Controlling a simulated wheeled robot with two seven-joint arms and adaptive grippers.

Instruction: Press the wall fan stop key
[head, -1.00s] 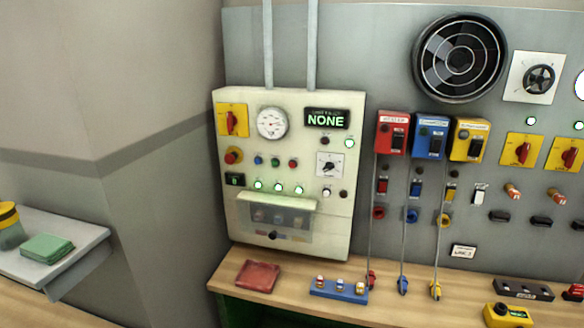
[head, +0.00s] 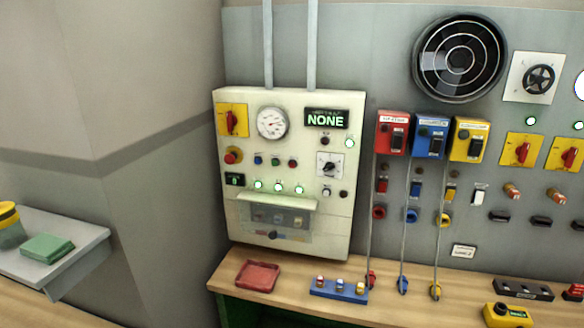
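The round black wall fan (head: 459,58) is mounted high on the grey panel at the right. A cream control box (head: 224,147) hangs left of it. Its face has a row of small blue (head: 258,160), green (head: 276,162) and red (head: 293,163) buttons, with several lit green ones below. A display (head: 326,119) on the box reads NONE. The labels are too small to tell which key is the wall fan stop key. Neither of my grippers is in view.
Red (head: 392,134), blue (head: 430,137) and yellow (head: 468,140) boxes with hanging cables are right of the cream box. The wooden bench below holds a red tray (head: 258,277), a blue block with small pieces (head: 338,289) and a yellow button box (head: 508,315).

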